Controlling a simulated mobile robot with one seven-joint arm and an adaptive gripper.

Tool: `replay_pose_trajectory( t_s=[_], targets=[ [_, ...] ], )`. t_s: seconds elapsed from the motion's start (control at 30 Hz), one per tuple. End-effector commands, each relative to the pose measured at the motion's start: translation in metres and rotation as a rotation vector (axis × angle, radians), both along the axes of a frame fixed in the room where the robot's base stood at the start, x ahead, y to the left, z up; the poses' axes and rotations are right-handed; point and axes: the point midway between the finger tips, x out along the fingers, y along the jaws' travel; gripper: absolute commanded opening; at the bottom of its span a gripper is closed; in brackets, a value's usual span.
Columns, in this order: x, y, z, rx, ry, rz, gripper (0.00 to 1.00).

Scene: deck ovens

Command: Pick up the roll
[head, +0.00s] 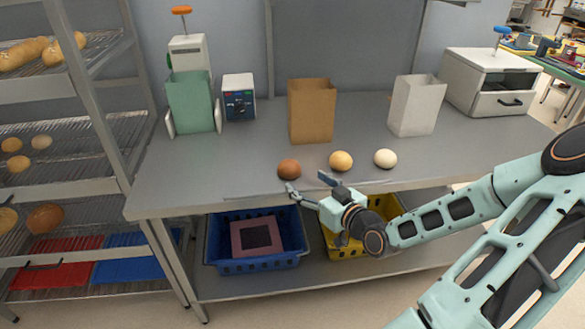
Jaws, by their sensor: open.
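Three round rolls lie in a row near the front edge of the grey metal table (235,168). The left one is a dark brown roll (289,169), the middle one a golden roll (341,160), the right one a pale roll (385,158). The frame does not show which one the task means. My gripper (308,187) is open and empty at the table's front edge, just in front of the brown and golden rolls. One finger is close to the brown roll; I cannot tell whether they touch.
Behind the rolls stand a green bag (190,102), a control box (239,98), a brown paper bag (311,110), a white bag (416,105) and a white drawer box (490,85). Below are a blue crate (225,265) and a yellow crate (390,205). A bread rack (95,95) stands left.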

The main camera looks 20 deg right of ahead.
Motion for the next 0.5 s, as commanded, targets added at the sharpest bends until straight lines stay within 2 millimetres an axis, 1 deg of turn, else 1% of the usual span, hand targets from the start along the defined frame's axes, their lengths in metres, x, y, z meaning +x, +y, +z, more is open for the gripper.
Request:
replay_pose_trajectory(
  t_s=[0.1, 0.2, 0.43, 0.5],
  targets=[
    [0.020, 0.004, -0.004, 0.001, -0.002, 0.004, 0.67],
    [0.035, 0.005, -0.007, 0.001, -0.001, 0.003, 0.67],
    [0.053, 0.006, -0.010, 0.001, 0.000, 0.000, 0.67],
    [0.061, 0.007, -0.011, 0.002, -0.001, 0.001, 0.67]
  ],
)
